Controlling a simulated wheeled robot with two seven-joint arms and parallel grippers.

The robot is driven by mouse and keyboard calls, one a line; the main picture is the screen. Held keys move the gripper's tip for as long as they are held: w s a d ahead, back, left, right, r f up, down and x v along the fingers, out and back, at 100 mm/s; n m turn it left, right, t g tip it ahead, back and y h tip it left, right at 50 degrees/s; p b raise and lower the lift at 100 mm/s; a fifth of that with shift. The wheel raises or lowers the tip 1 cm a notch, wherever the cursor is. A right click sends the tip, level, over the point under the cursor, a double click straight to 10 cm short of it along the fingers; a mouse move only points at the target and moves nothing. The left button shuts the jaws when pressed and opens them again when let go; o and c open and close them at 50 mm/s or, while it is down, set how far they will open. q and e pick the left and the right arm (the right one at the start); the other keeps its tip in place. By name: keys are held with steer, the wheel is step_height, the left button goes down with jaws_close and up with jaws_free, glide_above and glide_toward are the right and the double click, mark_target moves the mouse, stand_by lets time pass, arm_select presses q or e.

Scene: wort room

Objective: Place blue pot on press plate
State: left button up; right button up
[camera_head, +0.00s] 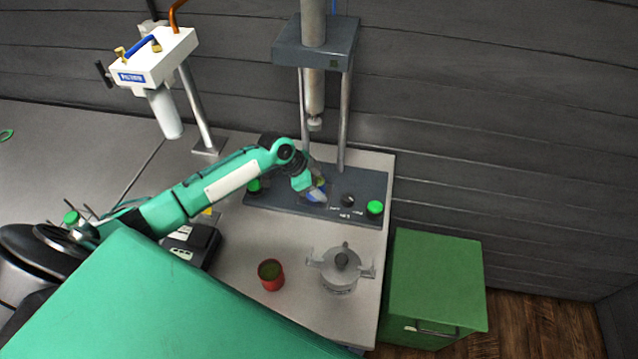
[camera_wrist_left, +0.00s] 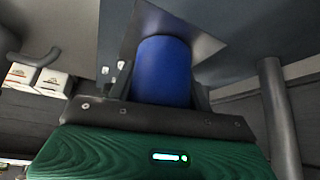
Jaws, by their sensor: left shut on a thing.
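The blue pot (camera_head: 316,192) is mostly hidden behind my left gripper (camera_head: 312,190) in the head view. In the left wrist view the blue pot (camera_wrist_left: 163,72) stands out between the two fingers, and the gripper is shut on it. The press (camera_head: 316,50) has a dark grey base plate (camera_head: 282,203) with green buttons and a vertical ram above it. My left gripper is over the middle of this base, under the ram. Whether the pot touches the plate cannot be told. My right gripper is not in view.
A red cup (camera_head: 271,274) with green contents and a grey metal pot (camera_head: 341,266) stand on the table in front of the press. A white filter unit (camera_head: 155,60) stands at the left. A green cabinet (camera_head: 437,283) stands at the right. Press posts flank the ram.

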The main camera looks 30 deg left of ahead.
arm_select(q)
steer(key=o, duration=1.1)
steer(key=shift+c, duration=0.2)
steer(key=shift+a+r, duration=0.1)
steer(key=shift+r, duration=0.05)
steer(key=shift+s+a+r, duration=0.1)
steer(key=shift+a+r, duration=0.15)
steer(key=b+v, duration=0.3)
steer(key=v, duration=0.8)
steer(key=shift+s+d+r, duration=0.1)
steer(key=shift+r, duration=0.05)
